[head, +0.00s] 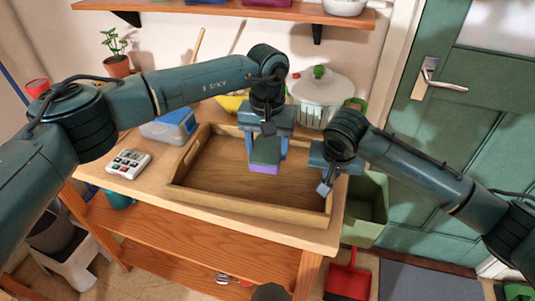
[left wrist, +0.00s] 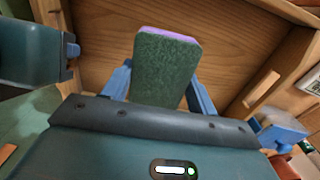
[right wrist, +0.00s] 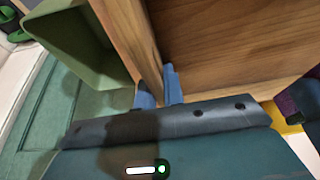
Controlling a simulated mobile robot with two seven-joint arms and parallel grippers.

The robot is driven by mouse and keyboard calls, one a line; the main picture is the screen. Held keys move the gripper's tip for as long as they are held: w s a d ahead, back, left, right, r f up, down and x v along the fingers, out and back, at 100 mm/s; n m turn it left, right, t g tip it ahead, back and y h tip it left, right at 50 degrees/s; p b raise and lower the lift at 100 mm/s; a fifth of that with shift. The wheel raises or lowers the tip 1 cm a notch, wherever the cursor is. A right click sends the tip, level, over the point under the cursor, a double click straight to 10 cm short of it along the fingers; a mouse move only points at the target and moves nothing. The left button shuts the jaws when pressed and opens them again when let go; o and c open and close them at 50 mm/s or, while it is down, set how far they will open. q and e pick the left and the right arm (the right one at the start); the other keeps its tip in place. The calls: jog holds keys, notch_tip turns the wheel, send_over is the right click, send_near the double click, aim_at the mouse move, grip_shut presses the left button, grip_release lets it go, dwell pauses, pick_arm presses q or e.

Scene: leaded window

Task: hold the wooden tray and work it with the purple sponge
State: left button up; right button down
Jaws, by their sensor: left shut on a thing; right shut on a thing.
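The wooden tray (head: 220,190) sits on the bench top, with raised walls and a handle slot in its left end. The purple sponge (head: 264,168) has a dark green pad and is over the right part of the tray floor. My left gripper (head: 266,150) is shut on the sponge, whose green face fills the jaws in the left wrist view (left wrist: 165,65). I cannot tell whether the sponge touches the floor. My right gripper (head: 326,182) is shut on the tray's right end wall; the right wrist view shows its fingers (right wrist: 160,88) at the wall (right wrist: 130,40).
A green bin (head: 365,205) is beside the bench's right edge. A shelf (head: 240,10) hangs above.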

pick_arm(q)
jog(key=shift+r, duration=0.15)
jog(key=shift+r, duration=1.45)
pick_arm(e)
jog(key=c, duration=1.4)
grip_release()
jog(key=shift+c, duration=0.2)
jog(key=v, duration=1.2)
pick_arm(q)
jog(key=shift+s+f, duration=0.1)
jog(key=shift+s, duration=0.05)
pick_arm(e)
jog(key=shift+s, duration=0.1)
